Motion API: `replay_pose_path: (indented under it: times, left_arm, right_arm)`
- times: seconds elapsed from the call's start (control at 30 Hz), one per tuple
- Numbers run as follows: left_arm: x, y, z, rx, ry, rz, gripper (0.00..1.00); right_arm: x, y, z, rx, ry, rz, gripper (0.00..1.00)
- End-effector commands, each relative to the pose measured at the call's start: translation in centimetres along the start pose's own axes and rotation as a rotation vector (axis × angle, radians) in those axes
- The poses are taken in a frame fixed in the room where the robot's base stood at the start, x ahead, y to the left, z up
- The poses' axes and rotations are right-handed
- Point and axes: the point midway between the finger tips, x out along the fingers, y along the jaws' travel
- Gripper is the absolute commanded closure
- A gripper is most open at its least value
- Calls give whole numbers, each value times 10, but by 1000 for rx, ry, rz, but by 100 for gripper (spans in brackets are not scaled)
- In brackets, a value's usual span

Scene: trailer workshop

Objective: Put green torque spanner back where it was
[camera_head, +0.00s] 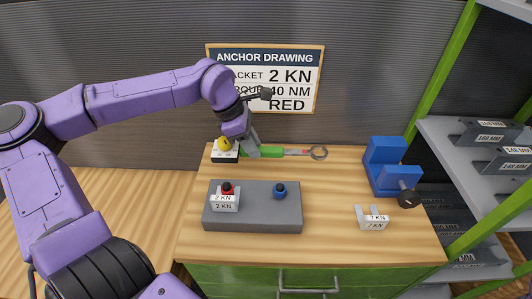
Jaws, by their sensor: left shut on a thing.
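The green torque spanner (271,152) lies sideways at the back of the wooden bench top, with a green handle, a red band and a grey ring end pointing right. My left gripper (251,150) points down and is shut on the left end of its handle. The gripper hides that end of the handle. I cannot tell whether the spanner rests on the bench or is held just above it. My right gripper is not in view.
A small box with a yellow top (223,152) stands close left of the gripper. A grey block (255,217) bears a red and a blue knob, with a labelled bracket. A loose bracket (372,218) and a blue vise (388,168) stand right. A sign (266,58) hangs behind.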

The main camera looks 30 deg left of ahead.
Motion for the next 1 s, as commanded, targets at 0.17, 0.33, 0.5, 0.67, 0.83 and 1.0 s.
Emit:
replay_pose_path:
  times: [0.17, 0.33, 0.5, 0.67, 0.83, 1.0]
  left_arm:
    - [38, 31, 3, 0, 7, -4, 100]
    - [63, 48, 4, 3, 0, -1, 100]
    - [81, 54, 1, 3, 1, -3, 100]
    - [99, 54, -7, 4, -2, 0, 100]
    - [100, 54, -7, 4, -4, 1, 100]
    - [105, 54, -9, 4, -4, 0, 100]
  right_arm:
    - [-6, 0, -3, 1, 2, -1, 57]
    - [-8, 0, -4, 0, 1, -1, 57]
    - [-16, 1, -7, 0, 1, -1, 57]
    - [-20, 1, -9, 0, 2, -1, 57]
    - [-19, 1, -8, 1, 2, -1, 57]
    - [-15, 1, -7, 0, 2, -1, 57]
